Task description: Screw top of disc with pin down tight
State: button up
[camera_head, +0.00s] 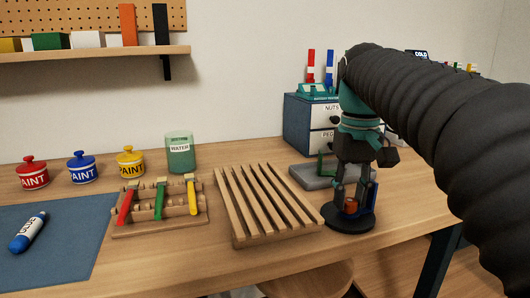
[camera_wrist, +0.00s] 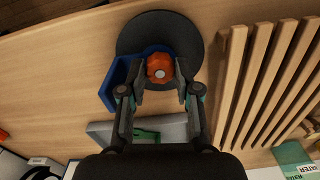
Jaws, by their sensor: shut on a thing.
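A round black disc (camera_head: 345,224) lies flat on the bench, right of the slatted wooden rack. A small orange top (camera_head: 350,207) sits above the disc, and a blue upright part (camera_head: 370,197) stands beside it. My gripper (camera_head: 351,204) points down over the disc and is shut on the orange top. In the wrist view the orange top (camera_wrist: 160,67) is between the two fingertips, with the black disc (camera_wrist: 188,25) around it and the blue part (camera_wrist: 119,84) at its left. The pin and any thread under the top are hidden.
The slatted rack (camera_head: 265,203) is close on the left. A grey tray (camera_head: 312,178) with a green piece lies just behind my gripper. A drawer box (camera_head: 302,125) stands at the back. The bench's front edge is close to the disc.

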jog(key=m, duration=0.3)
jog(key=shift+m, duration=0.3)
jog(key=o, duration=0.6)
jog(key=shift+c, duration=0.2)
jog(key=n, duration=0.4)
jog(key=shift+n, duration=0.4)
jog(key=n, duration=0.8)
jog(key=shift+n, duration=0.4)
jog(key=n, duration=0.3)
jog(key=shift+n, duration=0.3)
